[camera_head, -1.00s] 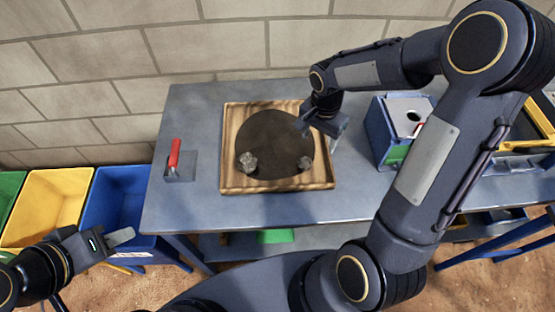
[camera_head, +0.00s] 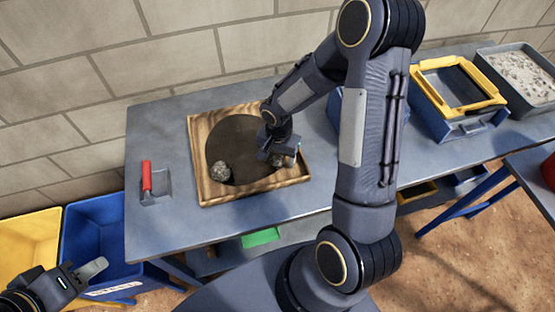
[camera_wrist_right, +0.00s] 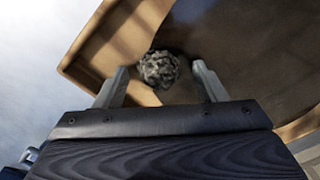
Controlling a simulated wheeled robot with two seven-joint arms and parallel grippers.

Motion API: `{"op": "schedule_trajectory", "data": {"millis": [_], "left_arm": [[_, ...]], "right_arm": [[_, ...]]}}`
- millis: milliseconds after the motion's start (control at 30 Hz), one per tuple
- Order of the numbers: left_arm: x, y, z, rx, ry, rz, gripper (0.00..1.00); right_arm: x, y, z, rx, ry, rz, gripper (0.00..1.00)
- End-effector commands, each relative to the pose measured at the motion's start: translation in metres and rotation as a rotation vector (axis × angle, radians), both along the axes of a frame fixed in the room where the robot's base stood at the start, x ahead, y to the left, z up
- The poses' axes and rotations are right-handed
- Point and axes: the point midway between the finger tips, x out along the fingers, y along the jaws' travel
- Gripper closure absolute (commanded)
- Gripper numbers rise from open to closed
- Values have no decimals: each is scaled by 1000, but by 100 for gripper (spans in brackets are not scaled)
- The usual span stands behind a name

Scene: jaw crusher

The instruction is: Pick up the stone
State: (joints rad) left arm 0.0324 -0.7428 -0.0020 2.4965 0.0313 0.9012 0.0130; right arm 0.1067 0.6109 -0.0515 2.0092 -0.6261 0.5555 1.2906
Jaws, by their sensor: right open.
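Two grey stones lie in a square wooden tray (camera_head: 197,135) with a dark round area inside. One stone (camera_head: 220,172) is at the tray's front left. The other is at the front right, mostly hidden by my right gripper (camera_head: 279,158) in the head view. In the right wrist view a rough grey stone (camera_wrist_right: 158,69) shows just beyond and between the two open fingers of my right gripper (camera_wrist_right: 155,80). I cannot tell if the fingers touch it. My left gripper (camera_head: 88,272) is away from the tray at the lower left, over the blue bin's edge.
A red-handled tool (camera_head: 147,177) lies left of the tray on the grey table (camera_head: 160,115). A yellow-framed sieve box (camera_head: 455,85) and a grey tray of gravel (camera_head: 520,75) stand at right. Blue (camera_head: 95,235) and yellow (camera_head: 30,230) bins are at left.

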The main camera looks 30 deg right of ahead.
Motion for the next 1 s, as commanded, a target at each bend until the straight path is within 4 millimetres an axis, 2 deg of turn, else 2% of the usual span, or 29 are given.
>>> {"op": "schedule_trajectory", "data": {"millis": [100, 500, 833, 1000], "left_arm": [[0, 0, 0, 0, 0, 0, 64], [0, 0, 0, 0, 0, 0, 64], [0, 0, 0, 0, 0, 0, 64], [0, 0, -1, 0, 0, 0, 64]], "right_arm": [[0, 0, 0, 0, 0, 0, 36], [0, 0, 1, 0, 0, 0, 86], [1, 0, 5, 0, -1, 0, 86], [1, 0, 24, -1, -5, -1, 86]]}}
